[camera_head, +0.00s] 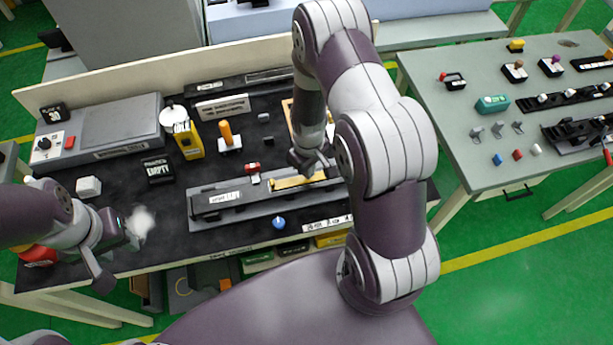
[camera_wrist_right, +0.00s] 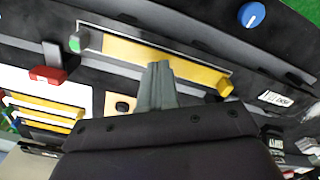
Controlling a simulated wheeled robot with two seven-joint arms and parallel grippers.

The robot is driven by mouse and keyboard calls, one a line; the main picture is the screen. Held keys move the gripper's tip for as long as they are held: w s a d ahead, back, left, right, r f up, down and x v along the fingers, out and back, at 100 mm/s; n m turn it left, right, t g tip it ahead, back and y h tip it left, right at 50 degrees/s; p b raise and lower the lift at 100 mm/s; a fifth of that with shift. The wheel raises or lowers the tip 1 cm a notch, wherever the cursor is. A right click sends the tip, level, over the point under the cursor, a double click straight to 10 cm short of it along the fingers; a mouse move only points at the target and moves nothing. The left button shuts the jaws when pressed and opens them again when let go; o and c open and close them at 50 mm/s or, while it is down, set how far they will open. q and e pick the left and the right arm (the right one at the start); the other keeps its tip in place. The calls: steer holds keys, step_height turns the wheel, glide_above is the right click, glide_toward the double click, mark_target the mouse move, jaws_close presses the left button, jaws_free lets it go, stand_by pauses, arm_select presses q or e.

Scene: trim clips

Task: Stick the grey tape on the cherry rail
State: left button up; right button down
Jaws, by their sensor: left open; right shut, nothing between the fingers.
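A long grey fixture (camera_head: 235,203) lies along the front middle of the black table, with a yellow-tan strip (camera_head: 290,183) in its right part. The strip (camera_wrist_right: 165,62) shows larger in the right wrist view, in a grey channel with a yellow block (camera_wrist_right: 225,87) at one end. I cannot tell whether this strip is the cherry rail, and I cannot pick out the grey tape. My right gripper (camera_head: 310,163) is shut and empty, above or beside the strip; its closed fingers (camera_wrist_right: 160,85) overlap the strip's edge in the wrist view. My left gripper (camera_head: 118,245) is open at the table's front left.
A blue knob (camera_head: 278,222) is in front of the fixture and a red-topped clip (camera_head: 253,168) behind it. A white block (camera_head: 88,186), a yellow box (camera_head: 187,139) and a grey box (camera_head: 100,125) stand further left. A second table (camera_head: 470,135) with small parts is at the right.

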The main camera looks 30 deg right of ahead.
steer(key=shift+f+b, duration=0.6)
steer(key=shift+f, duration=0.2)
stand_by(1.1)
stand_by(0.4)
step_height(320, 180, up, 7)
steer(key=p, duration=0.5)
steer(key=shift+p, duration=0.4)
steer(key=s+a+r+m+b, duration=0.1)
steer(key=s+a+r+b, duration=0.1)
steer(key=b, duration=0.4)
steer(key=s+a+r+m+t+b, duration=0.1)
steer(key=s+a+r+m+b, duration=0.1)
steer(key=s+r+b, duration=0.3)
steer(key=shift+s+a+b, duration=0.7)
steer(key=shift+s, duration=0.35)
